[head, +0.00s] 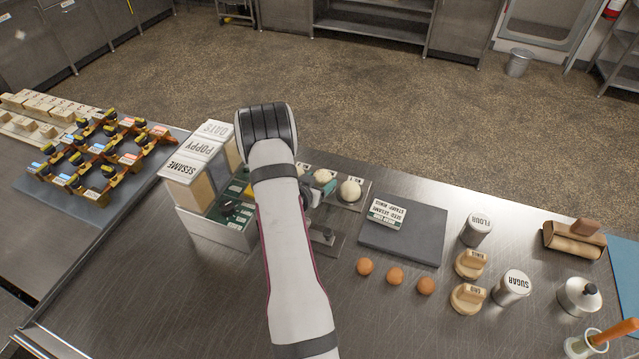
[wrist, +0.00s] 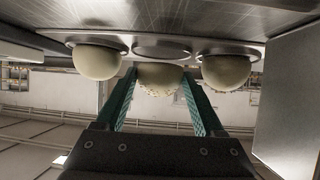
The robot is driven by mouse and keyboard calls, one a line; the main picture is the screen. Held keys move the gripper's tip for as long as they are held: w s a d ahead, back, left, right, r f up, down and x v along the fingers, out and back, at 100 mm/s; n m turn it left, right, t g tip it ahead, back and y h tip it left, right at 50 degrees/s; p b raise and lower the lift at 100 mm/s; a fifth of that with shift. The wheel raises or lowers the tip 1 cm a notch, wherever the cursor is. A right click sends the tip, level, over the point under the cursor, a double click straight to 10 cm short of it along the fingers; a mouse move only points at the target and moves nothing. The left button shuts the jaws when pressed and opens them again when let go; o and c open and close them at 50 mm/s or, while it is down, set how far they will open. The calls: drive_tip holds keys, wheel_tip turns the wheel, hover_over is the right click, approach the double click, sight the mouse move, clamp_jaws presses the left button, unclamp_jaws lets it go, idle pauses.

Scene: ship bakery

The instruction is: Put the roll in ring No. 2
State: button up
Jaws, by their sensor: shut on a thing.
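My gripper (wrist: 160,75) is shut on a pale round roll (wrist: 160,79), with a green finger on each side; fine specks show on the roll. An empty round seat (wrist: 162,50) lies behind it, between two other pale rolls (wrist: 97,62) and (wrist: 226,72) on their seats. In the head view my arm covers most of my gripper, and pale rolls (head: 350,190) and (head: 323,176) show just right of it.
Sesame, poppy and oats boxes (head: 185,170) stand between the rack and my arm. A grey board (head: 425,230) bears a seed card (head: 387,213). Eggs (head: 396,276), wooden stamps (head: 468,298), and flour (head: 476,230) and sugar (head: 511,288) tins stand at right. The front counter is clear.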

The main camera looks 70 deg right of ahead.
drive_tip(key=shift+f, duration=0.55)
drive_tip(key=shift+f, duration=0.15)
drive_tip(key=o, duration=1.1)
drive_tip(key=shift+r, duration=0.2)
drive_tip(key=v, duration=1.2)
drive_tip(key=shift+f, duration=0.1)
